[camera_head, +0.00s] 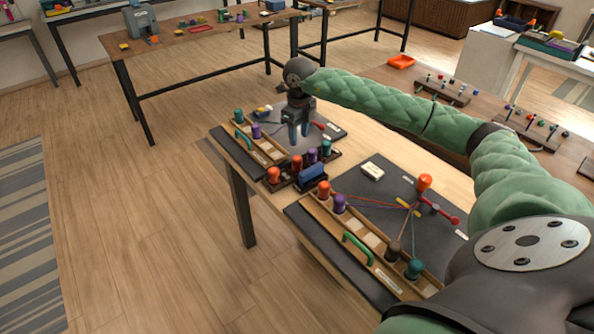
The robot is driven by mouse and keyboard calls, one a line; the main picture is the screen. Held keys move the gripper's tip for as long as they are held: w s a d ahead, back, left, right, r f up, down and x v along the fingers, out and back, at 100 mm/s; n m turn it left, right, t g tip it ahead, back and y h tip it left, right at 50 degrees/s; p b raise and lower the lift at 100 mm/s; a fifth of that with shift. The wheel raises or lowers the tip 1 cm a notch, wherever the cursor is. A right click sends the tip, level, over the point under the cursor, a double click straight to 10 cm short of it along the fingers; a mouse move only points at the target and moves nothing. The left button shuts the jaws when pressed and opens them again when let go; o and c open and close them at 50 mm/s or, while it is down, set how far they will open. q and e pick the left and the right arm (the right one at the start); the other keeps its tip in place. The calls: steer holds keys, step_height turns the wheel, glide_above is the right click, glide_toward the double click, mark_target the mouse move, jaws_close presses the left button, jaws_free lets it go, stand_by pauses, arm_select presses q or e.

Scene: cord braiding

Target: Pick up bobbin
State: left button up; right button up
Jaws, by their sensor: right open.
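My right gripper (294,138) is open and empty, pointing down over the far braiding board (325,114). It is just behind a small dark rack holding bobbins: orange ones (274,175) and (296,162), a purple one (311,156) and a teal one (325,149). On the near board, an orange bobbin (324,188), a purple bobbin (339,204), a brown bobbin (392,252) and a teal bobbin (414,269) stand in a wooden holder, with cords running to an orange-topped post (425,182). The far board's holder has a teal bobbin (239,116) and a purple bobbin (256,131). My left gripper is out of view.
A blue block (312,175) sits by the rack. A white labelled block (372,171) lies on the near board, and a green handle (357,248) is on its holder.

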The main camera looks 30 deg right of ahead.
mark_target(297, 158)
step_height(297, 158, down, 3)
steer(key=shift+r+b, duration=0.2)
steer(key=shift+b, duration=0.55)
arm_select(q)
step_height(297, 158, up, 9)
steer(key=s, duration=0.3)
arm_select(e)
steer(key=shift+f, duration=0.1)
steer(key=shift+w+f+p, duration=0.1)
steer(key=shift+f+p, duration=0.4)
steer(key=shift+f, duration=0.7)
steer(key=f+p, duration=0.2)
steer(key=f, duration=0.2)
steer(key=shift+a+f, duration=0.1)
steer(key=shift+a, duration=0.1)
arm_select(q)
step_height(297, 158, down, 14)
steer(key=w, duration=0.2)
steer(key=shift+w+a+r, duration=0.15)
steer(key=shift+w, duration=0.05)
arm_select(e)
steer(key=shift+w+f, duration=0.1)
steer(key=shift+f, duration=0.35)
steer(key=shift+c, duration=0.2)
steer(key=c, duration=0.7)
